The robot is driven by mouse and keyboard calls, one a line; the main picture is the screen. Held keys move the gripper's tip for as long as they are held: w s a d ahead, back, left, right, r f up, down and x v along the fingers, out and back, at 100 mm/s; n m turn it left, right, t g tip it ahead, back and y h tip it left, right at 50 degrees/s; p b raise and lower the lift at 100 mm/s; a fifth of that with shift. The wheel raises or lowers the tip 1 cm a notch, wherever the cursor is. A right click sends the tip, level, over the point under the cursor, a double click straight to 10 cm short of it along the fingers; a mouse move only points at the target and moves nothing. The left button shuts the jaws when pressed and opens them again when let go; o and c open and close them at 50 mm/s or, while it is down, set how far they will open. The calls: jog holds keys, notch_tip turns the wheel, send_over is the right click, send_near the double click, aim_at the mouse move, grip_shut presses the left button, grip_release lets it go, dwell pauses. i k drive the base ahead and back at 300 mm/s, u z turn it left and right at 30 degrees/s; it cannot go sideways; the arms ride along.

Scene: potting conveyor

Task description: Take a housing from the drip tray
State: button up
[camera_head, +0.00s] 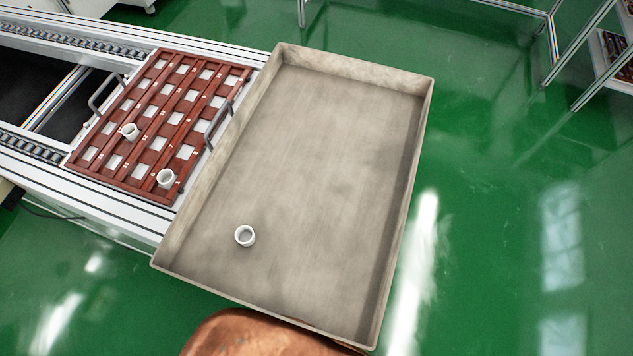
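A white ring-shaped housing (245,236) lies in the lower left part of the drip tray, its round opening facing up. The drip tray (330,150) is a large, shallow, grey metal box with raised walls, and the rest of its floor is bare. Two more white housings sit in the red-brown slotted rack to the left, one near its middle left (130,131) and one near its lower right corner (166,178). My gripper is not in view.
The red-brown rack (171,113) with two grey handles sits on the conveyor (100,205) beside the tray's left wall. A copper-brown rounded object (255,335) is partly visible below the tray. Green floor (500,190) is open to the right; metal frames stand at the upper right.

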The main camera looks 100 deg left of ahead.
aim_at(244, 235)
jog(key=i, duration=0.9)
jog(key=z, duration=3.55)
jog(key=k, duration=2)
jog(key=z, duration=0.3)
